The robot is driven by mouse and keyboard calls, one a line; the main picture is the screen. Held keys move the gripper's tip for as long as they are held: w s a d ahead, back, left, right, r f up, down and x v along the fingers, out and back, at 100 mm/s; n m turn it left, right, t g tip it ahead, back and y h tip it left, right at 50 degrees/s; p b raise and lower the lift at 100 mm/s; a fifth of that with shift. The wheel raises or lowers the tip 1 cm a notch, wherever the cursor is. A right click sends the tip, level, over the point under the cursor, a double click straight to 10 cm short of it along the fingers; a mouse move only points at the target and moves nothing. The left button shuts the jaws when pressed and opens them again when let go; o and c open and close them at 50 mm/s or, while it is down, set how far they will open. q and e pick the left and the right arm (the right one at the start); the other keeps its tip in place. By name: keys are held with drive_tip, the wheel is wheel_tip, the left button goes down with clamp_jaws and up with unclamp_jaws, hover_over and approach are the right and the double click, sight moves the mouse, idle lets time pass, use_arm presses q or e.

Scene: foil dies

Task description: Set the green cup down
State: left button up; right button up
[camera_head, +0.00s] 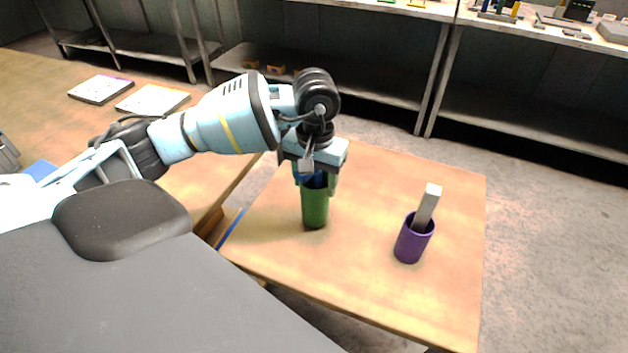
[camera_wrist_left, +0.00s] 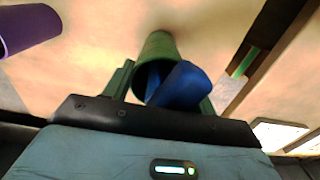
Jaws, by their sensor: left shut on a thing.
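The green cup (camera_head: 315,208) is upright over the left part of the small wooden table in the head view. My left gripper (camera_head: 316,183) comes down from above and is shut on the cup's upper part, with a finger on either side. In the left wrist view the cup (camera_wrist_left: 155,48) sits between the fingers, and a blue object (camera_wrist_left: 182,84) sticks out of its mouth. I cannot tell for sure whether the cup's base touches the tabletop. My right gripper is not in view.
A purple cup (camera_head: 409,244) holding a pale block (camera_head: 428,204) stands to the right on the same table (camera_head: 365,275). Bare tabletop lies between the two cups. A larger wooden table (camera_head: 60,85) with flat panels is at left, and metal shelves (camera_head: 400,95) stand behind.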

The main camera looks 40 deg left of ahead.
use_arm(q)
drive_tip(key=shift+f, duration=0.5)
drive_tip(key=o, duration=1.3)
drive_tip(key=shift+f, duration=0.1)
